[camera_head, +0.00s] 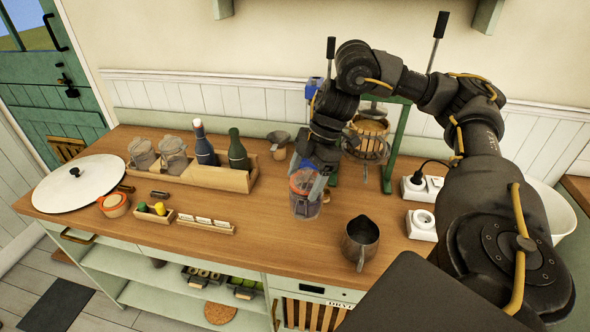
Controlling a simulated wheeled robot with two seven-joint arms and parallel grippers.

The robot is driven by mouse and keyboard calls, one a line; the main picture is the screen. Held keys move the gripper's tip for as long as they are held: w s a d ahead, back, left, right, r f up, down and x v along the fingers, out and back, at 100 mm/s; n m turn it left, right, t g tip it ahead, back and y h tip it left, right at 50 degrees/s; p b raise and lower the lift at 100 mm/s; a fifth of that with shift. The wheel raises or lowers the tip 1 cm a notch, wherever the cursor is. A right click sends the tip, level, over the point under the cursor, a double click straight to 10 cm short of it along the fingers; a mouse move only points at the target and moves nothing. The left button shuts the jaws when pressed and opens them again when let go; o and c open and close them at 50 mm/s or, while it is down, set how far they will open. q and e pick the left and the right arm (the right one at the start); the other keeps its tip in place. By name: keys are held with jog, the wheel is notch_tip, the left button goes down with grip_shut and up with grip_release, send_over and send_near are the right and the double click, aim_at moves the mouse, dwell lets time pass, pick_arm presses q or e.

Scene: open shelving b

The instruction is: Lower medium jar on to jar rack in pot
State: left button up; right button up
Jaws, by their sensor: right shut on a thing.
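My right gripper (312,178) points down over the middle of the wooden counter. It is shut on a glass jar (305,206) with an orange-red top. The jar is upright or nearly so; I cannot tell whether its base touches the counter. A large white round lid (80,184) with a dark knob lies at the counter's left end. A white rounded vessel (562,212), possibly the pot, shows partly behind my right arm at the right. No jar rack can be made out. My left gripper is not in view.
A grey metal jug (360,241) stands right of the jar. A wooden box (235,180) with bottles and jars, a press (372,128) and white sockets (420,223) stand around.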

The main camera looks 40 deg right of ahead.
jog(key=shift+s+d+r+p, duration=0.15)
jog(key=shift+s+r, duration=0.25)
jog(key=shift+s, duration=0.4)
jog(key=shift+s+a+r+p, duration=0.15)
jog(key=shift+s+r, duration=0.2)
jog(key=shift+s, duration=0.5)
jog(key=shift+s+d+r+p, duration=0.15)
jog(key=shift+s+r, duration=0.25)
jog(key=shift+s, duration=0.4)
jog(key=w+a+f+m+b, duration=0.1)
jog(key=w+a+f+m, duration=0.1)
jog(key=a, duration=0.7)
jog(key=w+a+f+m+t+b, duration=0.1)
jog(key=w+a+f+m, duration=0.1)
jog(key=w+a+f, duration=0.3)
jog(key=a+f, duration=0.2)
jog(key=a, duration=0.1)
jog(key=shift+w+a+f+t+h, duration=0.2)
jog(key=shift+w+a+t+h, duration=0.1)
jog(key=shift+a, duration=0.1)
